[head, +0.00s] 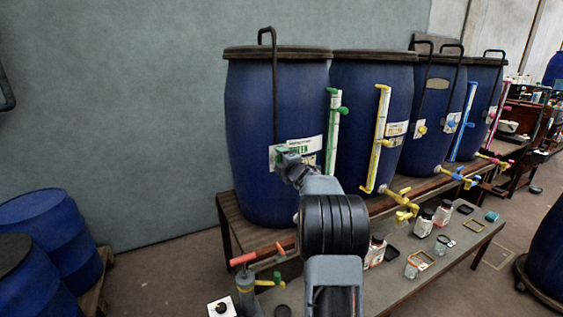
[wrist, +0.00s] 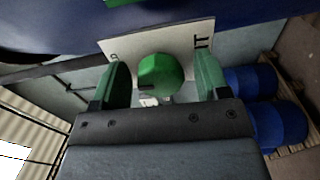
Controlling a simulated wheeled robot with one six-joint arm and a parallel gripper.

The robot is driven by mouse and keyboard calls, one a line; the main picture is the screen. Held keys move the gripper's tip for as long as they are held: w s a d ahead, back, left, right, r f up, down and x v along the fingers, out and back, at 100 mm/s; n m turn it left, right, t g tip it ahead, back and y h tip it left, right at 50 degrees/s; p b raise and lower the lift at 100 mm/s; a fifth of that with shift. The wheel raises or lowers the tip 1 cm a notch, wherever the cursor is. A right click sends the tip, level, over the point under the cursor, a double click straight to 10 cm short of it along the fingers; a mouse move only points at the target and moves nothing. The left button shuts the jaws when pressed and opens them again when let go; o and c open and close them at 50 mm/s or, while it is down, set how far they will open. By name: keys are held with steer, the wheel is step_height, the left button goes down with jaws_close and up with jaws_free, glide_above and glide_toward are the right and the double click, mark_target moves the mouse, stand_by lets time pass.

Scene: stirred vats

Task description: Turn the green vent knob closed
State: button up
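The green vent knob (wrist: 160,73) is round and sits on a white plate (wrist: 118,48) on the blue vat with the green label (head: 245,120). In the wrist view my gripper (wrist: 162,80) is open, with one finger on each side of the knob and a gap showing on both sides. In the head view my gripper (head: 285,160) is at the vat's front, just left of the lower label. It largely hides the knob there, and I cannot tell knob from finger.
A green sight tube (head: 333,135) stands right of my gripper. More blue vats (head: 370,110) with yellow, blue and pink fittings line the bench to the right. A low table (head: 400,285) with jars is below my arm. Blue drums (head: 50,235) stand at lower left.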

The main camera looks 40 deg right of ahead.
steer(key=s+a+b, duration=0.2)
steer(key=s, duration=1.1)
steer(key=shift+s, duration=0.35)
steer(key=s+d+f+m+g+h, duration=0.3)
steer(key=d+f+m+g+h, duration=0.25)
steer(key=m, duration=0.25)
steer(key=s+a+f+m+g+p, duration=0.1)
steer(key=s+a+f+m+g, duration=0.35)
steer(key=m, duration=0.25)
steer(key=s+a+g+y+p, duration=0.1)
steer(key=s+a, duration=0.3)
steer(key=a, duration=0.6)
steer(key=s+a+r+g+y+p, duration=0.1)
steer(key=s+a+y+p, duration=0.2)
steer(key=a, duration=0.7)
steer(key=s+a+r+m+g+y+p, duration=0.1)
steer(key=s+a+y, duration=0.3)
steer(key=a, duration=0.6)
steer(key=shift+s+r+g+p, duration=0.25)
steer(key=shift+s+g+p, duration=0.15)
steer(key=shift+g+p, duration=0.15)
